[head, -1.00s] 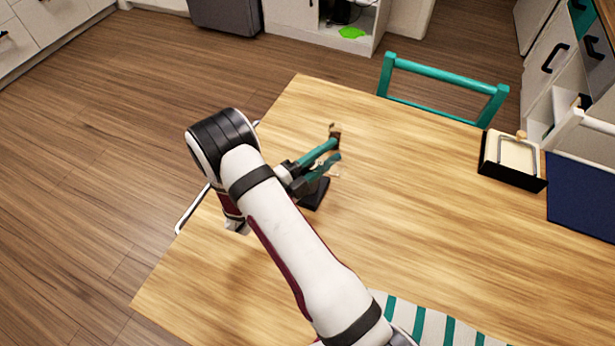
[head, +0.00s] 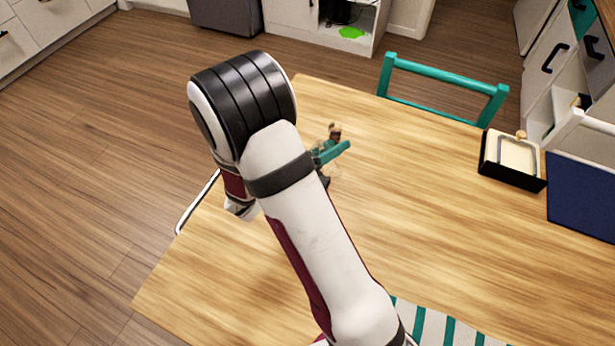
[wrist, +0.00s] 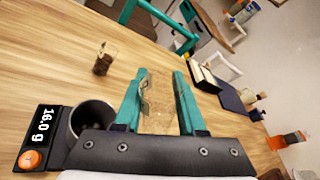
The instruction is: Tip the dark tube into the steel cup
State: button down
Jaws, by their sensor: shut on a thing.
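My gripper (wrist: 159,76) has its teal fingers shut on a clear glass tube (wrist: 160,108), seen faintly between them in the wrist view. The tube looks mostly see-through, with a small brownish patch near the left finger. I cannot tell its exact tilt. The steel cup (wrist: 86,112) stands on a black scale (wrist: 36,138) reading 16.0 g, left of the fingers and partly hidden by the gripper body. Another small glass tube with brown contents (wrist: 103,62) stands on the table beyond the cup. In the head view my arm hides the cup and most of my gripper (head: 334,153).
The wooden table (head: 430,220) is clear to the right of my arm. A black box with a pale top (head: 512,160) and a dark blue mat (head: 580,195) lie at the right. A teal chair (head: 445,75) stands at the far edge. A striped cloth (head: 435,325) lies at the near edge.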

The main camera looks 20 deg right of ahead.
notch_tip(320, 180, up, 7)
jog(key=w+m+t+y, duration=0.1)
jog(key=m, duration=0.3)
jog(key=shift+a+m+t, duration=0.3)
jog(key=shift+t, duration=0.1)
jog(key=shift+a+f, duration=0.1)
